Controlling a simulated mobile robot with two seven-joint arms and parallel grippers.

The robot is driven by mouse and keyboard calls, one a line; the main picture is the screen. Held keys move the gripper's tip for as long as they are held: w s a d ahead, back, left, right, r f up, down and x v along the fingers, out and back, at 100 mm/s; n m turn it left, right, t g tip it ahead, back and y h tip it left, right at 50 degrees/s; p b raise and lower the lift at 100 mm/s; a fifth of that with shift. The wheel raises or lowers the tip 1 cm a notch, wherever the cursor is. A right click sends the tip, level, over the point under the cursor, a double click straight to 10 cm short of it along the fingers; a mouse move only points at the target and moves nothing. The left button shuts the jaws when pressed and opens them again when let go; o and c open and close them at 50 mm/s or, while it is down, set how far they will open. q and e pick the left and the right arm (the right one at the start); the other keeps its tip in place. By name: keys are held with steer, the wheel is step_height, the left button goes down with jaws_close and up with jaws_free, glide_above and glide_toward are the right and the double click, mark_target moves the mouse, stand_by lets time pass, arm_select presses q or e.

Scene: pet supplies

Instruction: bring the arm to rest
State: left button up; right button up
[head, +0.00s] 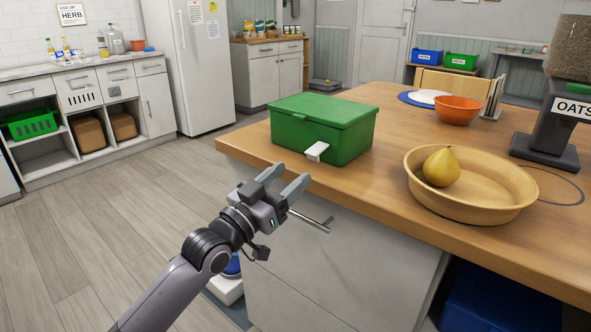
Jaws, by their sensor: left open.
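My left gripper (284,182) is open and empty. It hangs in front of the near left corner of the wooden counter (375,181), with its fingers pointing toward the green box. The green box (324,126) stands on the counter with its lid closed and a white latch tab on its front. The gripper is apart from the box, nearer to me and lower left of it. My right gripper is not in view.
A wooden bowl (470,205) holding a yellow pear (441,167) stands at the right. An oats dispenser (551,135) and an orange bowl (458,110) are behind it. A drawer handle (310,220) sticks out below the counter edge. Floor at left is clear.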

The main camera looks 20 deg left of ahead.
arm_select(q)
steer(key=shift+s, duration=0.2)
steer(key=shift+f, duration=0.15)
steer(key=s+d+f+g+y, duration=0.1)
steer(key=s+f+g, duration=0.1)
steer(key=s+f, duration=0.35)
steer(key=s+f+n+g+y, duration=0.1)
steer(key=s+f, duration=0.1)
steer(key=f, duration=0.6)
steer(key=s+d+f+g+y, duration=0.1)
steer(key=s+f+g, duration=0.15)
steer(key=f, duration=0.35)
steer(key=s+f+n+g+y, duration=0.15)
steer(key=s+f+g, duration=0.25)
steer(key=s+f, duration=1)
steer(key=s+a+r+p, duration=0.1)
steer(key=s+r+p, duration=0.2)
steer(key=r+p, duration=1.1)
steer(key=shift+a+m+y+p, duration=0.35)
steer(key=shift+a+p, duration=0.05)
steer(key=shift+p, duration=0.15)
steer(key=shift+f+t, duration=0.15)
steer(key=shift+t, duration=0.1)
